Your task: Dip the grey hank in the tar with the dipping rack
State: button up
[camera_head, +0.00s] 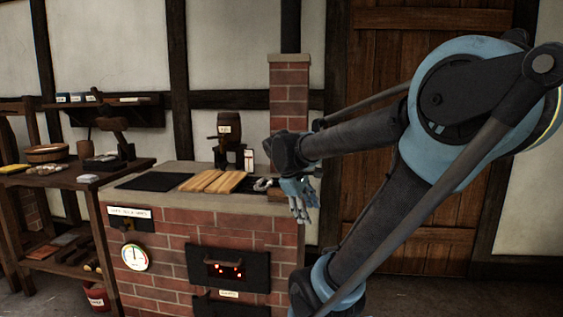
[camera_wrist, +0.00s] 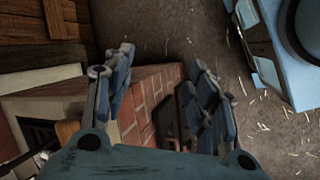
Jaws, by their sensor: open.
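My gripper (camera_head: 300,200) hangs open and empty at the right end of the brick stove, close to the counter's edge. In the wrist view its two fingers (camera_wrist: 160,70) stand apart, with the stove's brick side and the floor behind them. A small pale grey bundle (camera_head: 262,184), which may be the grey hank, lies on the counter just left of my gripper. Wooden slats (camera_head: 213,182) lie beside it and may cover the tar; no tar shows clearly. I cannot make out the dipping rack for certain.
The brick stove (camera_head: 190,235) has a dial (camera_head: 134,257) and a glowing fire door (camera_head: 229,268). A small barrel (camera_head: 229,128) stands at the counter's back. A dark plate (camera_head: 154,181) lies at its left. A crowded workbench (camera_head: 70,175) stands further left.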

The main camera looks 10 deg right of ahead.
jog(key=w+a+r+n+t+h, duration=0.1)
jog(key=w+a+r+n+h, duration=0.1)
jog(key=w+a+r+n, duration=0.5)
jog(key=w+a+r+n+t+h, duration=0.2)
jog(key=w+a+r+h, duration=0.15)
jog(key=w, duration=0.55)
jog(key=w+a+r+n+t+h, duration=0.1)
jog(key=w+a+r+n+h, duration=0.1)
jog(key=w+a+r+n, duration=0.55)
jog(key=w+d+f+m, duration=0.1)
jog(key=w+d+f, duration=0.1)
jog(key=d, duration=0.3)
jog(key=w+d+f, duration=0.3)
jog(key=d, duration=0.2)
jog(key=w+d+f+m, duration=0.1)
jog(key=w+d+f, duration=0.2)
jog(key=d, duration=0.2)
jog(key=shift+w+f+m, duration=0.2)
jog(key=shift+m, duration=0.15)
